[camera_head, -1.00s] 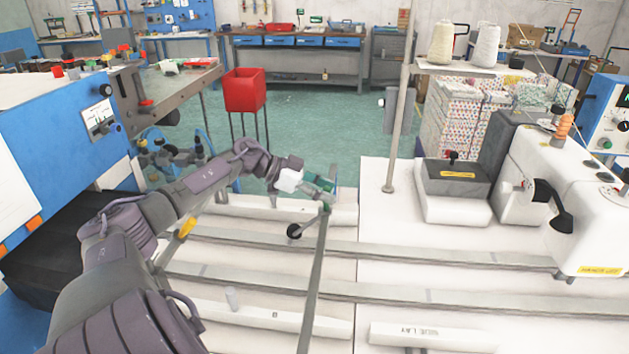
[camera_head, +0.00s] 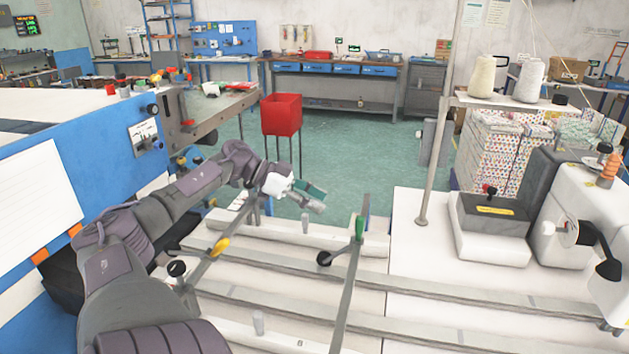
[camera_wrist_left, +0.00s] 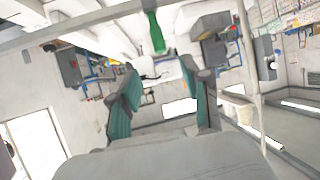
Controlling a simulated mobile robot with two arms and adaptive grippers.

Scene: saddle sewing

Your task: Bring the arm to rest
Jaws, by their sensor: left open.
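My left arm (camera_head: 185,190) reaches in from the left over the white machine table (camera_head: 420,300). My left gripper (camera_head: 318,198) has green finger pads and is held above the table's far edge, pointing right. In the left wrist view its two fingers (camera_wrist_left: 160,100) stand apart with nothing between them. A lever with a green grip (camera_head: 359,228) and a black knob (camera_head: 324,258) is to the right of the gripper, apart from it. The green grip also shows in the left wrist view (camera_wrist_left: 156,34). My right gripper is not in view.
A blue machine (camera_head: 105,150) stands at the left, close to my arm. Grey rails (camera_head: 300,255) cross the table. A white sewing machine (camera_head: 545,205) and a post (camera_head: 436,130) stand at the right. A red bin (camera_head: 281,115) stands beyond on open green floor (camera_head: 350,150).

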